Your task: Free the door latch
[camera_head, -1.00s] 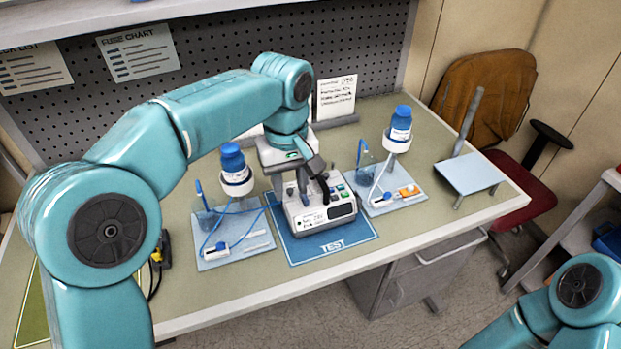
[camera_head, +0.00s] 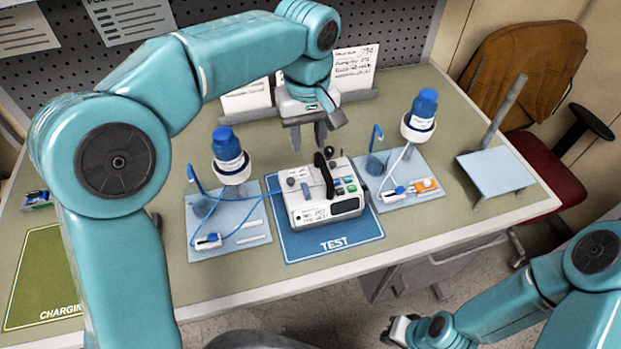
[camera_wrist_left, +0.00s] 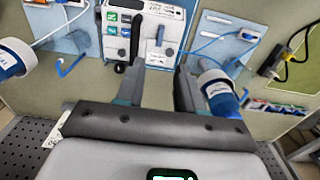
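The white infusion pump (camera_head: 345,208) sits on the blue TEST mat (camera_head: 290,247); it also shows at the top of the left wrist view (camera_wrist_left: 167,50). On its top are a long black lever (camera_head: 324,174), a small black knob (camera_head: 330,152), a blue-grey piece and coloured buttons. I cannot tell which part is the door latch. My left gripper (camera_head: 308,138) is open and empty, behind and above the pump, apart from it. In the left wrist view its fingers (camera_wrist_left: 160,72) stand apart with nothing between them. My right gripper (camera_head: 400,332) is low at the bottom edge, its fingers unclear.
Trays with blue-capped bottles on stands, tubes and clamps flank the pump at left (camera_head: 258,243) and right (camera_head: 428,176). A tilted light-blue stand (camera_head: 495,172) is at the right. A green charging mat (camera_head: 45,275) lies at the left. Paper cards stand behind the gripper.

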